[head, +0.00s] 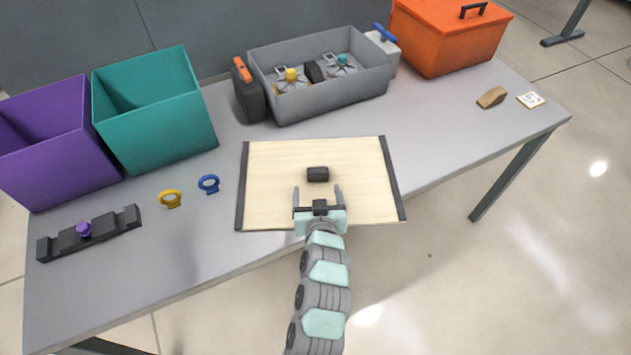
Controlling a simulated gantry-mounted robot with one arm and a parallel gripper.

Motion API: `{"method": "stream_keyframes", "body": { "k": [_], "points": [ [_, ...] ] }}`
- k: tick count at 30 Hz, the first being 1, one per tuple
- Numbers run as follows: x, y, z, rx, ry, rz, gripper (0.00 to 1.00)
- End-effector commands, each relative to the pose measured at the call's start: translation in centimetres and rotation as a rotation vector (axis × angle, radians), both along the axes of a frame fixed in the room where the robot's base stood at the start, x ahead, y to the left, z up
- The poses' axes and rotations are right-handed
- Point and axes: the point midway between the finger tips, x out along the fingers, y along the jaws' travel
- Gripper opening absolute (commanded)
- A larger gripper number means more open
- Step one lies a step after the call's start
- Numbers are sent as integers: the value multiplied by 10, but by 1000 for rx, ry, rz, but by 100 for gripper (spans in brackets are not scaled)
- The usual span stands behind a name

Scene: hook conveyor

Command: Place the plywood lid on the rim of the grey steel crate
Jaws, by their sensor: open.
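The plywood lid (275,190) is a pale board with dark edge strips on its left and right sides. It lies on the grey table near the front edge, its front part reaching about the edge. A dark block-shaped handle (318,174) sits at its middle. The grey steel crate (330,105) stands behind the lid, open at the top, with items inside including a yellow-topped and a teal-topped fitting. My gripper (318,189) is open, over the lid just in front of the handle, with the fingers apart and nothing between them. Its height above the lid is hard to tell.
A dark block with an orange top (249,92) stands at the crate's left, and a grey one with a blue handle (385,47) at its right. Teal (160,120) and purple (60,150) bins stand left. An orange lidded box (450,45) stands at back right. Blue (209,184) and yellow (170,199) rings lie left.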

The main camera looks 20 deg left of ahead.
Motion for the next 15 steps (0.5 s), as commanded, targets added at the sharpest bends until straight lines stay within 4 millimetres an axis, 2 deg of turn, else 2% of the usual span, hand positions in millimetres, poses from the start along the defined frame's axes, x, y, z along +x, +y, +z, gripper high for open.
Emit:
{"method": "stream_keyframes", "body": {
  "k": [9, 15],
  "points": [
    [37, 17, -16, 2, -2, -1, 80],
    [48, 21, -21, 2, -1, -3, 80]
  ]
}}
